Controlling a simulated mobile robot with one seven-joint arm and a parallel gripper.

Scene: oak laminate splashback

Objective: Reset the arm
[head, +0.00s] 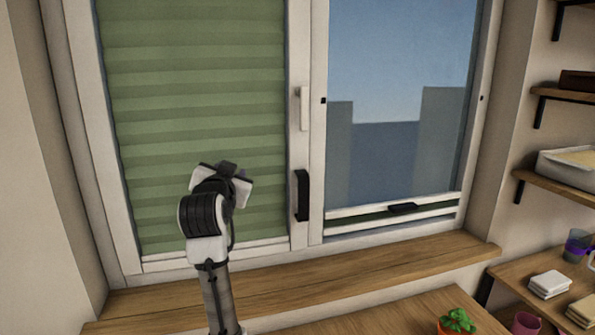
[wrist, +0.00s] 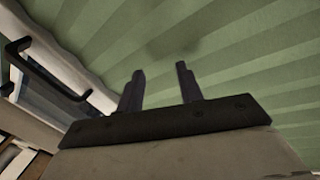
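My arm rises from the bottom of the head view, in front of the green pleated blind (head: 190,80). The green blind (wrist: 250,60) fills most of the wrist view beyond the fingers. I cannot tell how far the fingertips are from it. A black window handle (wrist: 45,65) shows at the left of the wrist view, apart from the fingers.
A black handle (head: 302,195) sits on the window frame right of my arm. A wooden sill (head: 370,256) runs below the window. A potted plant (head: 457,321) stands at the front. Wall shelves (head: 560,187) and a side surface with cups and white stacked items (head: 549,284) are at right.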

